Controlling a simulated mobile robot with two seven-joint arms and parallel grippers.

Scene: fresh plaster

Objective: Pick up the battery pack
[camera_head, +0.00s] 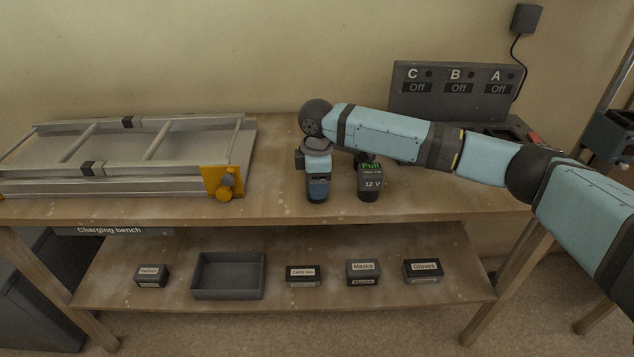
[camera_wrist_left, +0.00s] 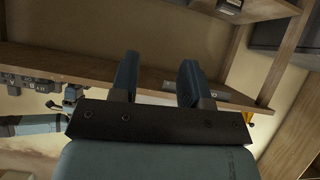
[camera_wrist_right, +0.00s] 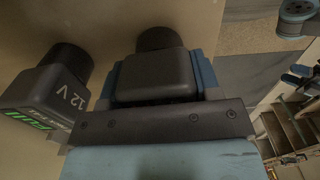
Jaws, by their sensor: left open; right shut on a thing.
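My right gripper (camera_head: 317,188) points down at the bench top. It is shut on a dark battery pack (camera_wrist_right: 155,75), a block with a round neck between the blue fingers in the right wrist view. In the head view the gripper hides most of this pack. A second dark battery pack (camera_head: 370,184), marked "Full" in green and "12 V", stands upright on the bench just right of the gripper. It also shows in the right wrist view (camera_wrist_right: 48,90). My left gripper (camera_wrist_left: 158,82) is open and empty in the left wrist view, away from the packs.
A dark panel (camera_head: 453,100) with C, B and A, each reading "Off", stands at the back right. The lower shelf holds an empty tray (camera_head: 228,293) and several small labelled boxes.

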